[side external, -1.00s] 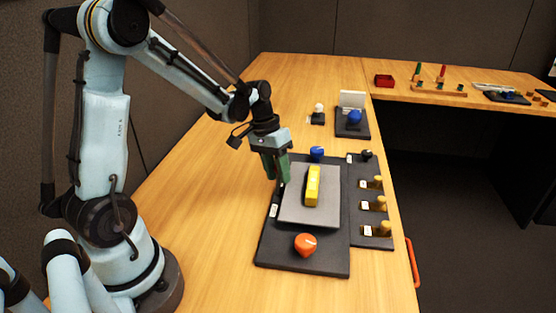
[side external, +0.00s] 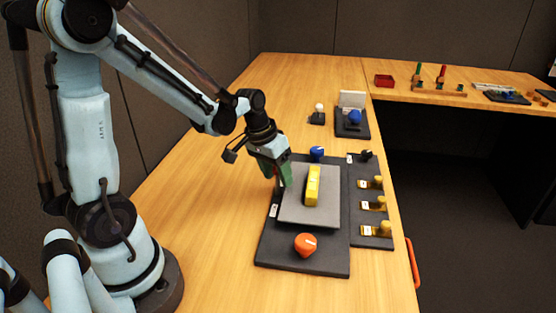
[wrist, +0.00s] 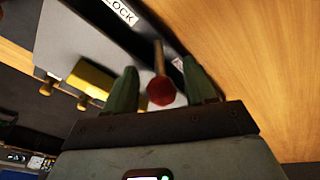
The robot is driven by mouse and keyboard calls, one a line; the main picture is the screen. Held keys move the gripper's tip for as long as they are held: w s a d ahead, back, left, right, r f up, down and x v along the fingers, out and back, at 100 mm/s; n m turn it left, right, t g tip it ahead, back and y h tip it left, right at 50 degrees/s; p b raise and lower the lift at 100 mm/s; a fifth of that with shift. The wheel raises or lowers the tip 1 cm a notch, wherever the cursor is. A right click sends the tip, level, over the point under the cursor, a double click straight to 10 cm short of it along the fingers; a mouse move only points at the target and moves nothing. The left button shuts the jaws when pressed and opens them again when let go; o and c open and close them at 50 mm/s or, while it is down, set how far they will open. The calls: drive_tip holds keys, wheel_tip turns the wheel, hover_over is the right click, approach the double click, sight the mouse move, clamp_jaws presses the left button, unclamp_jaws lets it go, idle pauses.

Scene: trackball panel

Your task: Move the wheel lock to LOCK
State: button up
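In the wrist view the wheel lock is a thin brown lever with a round dark-red knob (wrist: 160,91). It stands between the two green fingers of my gripper (wrist: 161,68). The fingers are apart, with a gap visible on each side of the lever. A white LOCK label (wrist: 119,11) lies at the top, and a second, unreadable label (wrist: 178,63) is near the right finger. In the side view my gripper (side external: 279,183) is tilted low over the left edge of the dark panel (side external: 262,247). The knob cannot be made out there.
A yellow block (side external: 312,187) stands on the panel's grey plate (side external: 295,215). An orange knob (side external: 305,244) is in front and a blue knob (side external: 317,153) behind. A side strip (side external: 366,240) with several yellow knobs is at right. The wood table is clear left of the panel.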

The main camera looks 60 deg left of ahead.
drive_tip(key=v, duration=1.2)
drive_tip(key=shift+c, duration=0.3)
drive_tip(key=shift+r, duration=0.1)
drive_tip(key=shift+c, duration=1.1)
drive_tip(key=shift+w+a+r, duration=0.15)
drive_tip(key=shift+w+a, duration=0.1)
drive_tip(key=shift+w, duration=0.05)
drive_tip(key=shift+c, duration=1.4)
drive_tip(key=w+a+m+g, duration=0.1)
drive_tip(key=w+a, duration=0.1)
drive_tip(key=w+a+r+m+g+h, duration=0.1)
drive_tip(key=w+a, duration=0.1)
drive_tip(key=shift+w+r, duration=0.2)
drive_tip(key=shift+w, duration=0.1)
clamp_jaws()
drive_tip(key=w+a+f+m+g+h, duration=0.2)
drive_tip(key=w+a+m+g, duration=0.1)
drive_tip(key=w+a, duration=0.15)
drive_tip(key=s+d+f, duration=0.4)
drive_tip(key=d+f, duration=0.2)
drive_tip(key=f, duration=0.2)
drive_tip(key=shift+f+m+h, duration=0.25)
drive_tip(key=shift+m+h, duration=0.05)
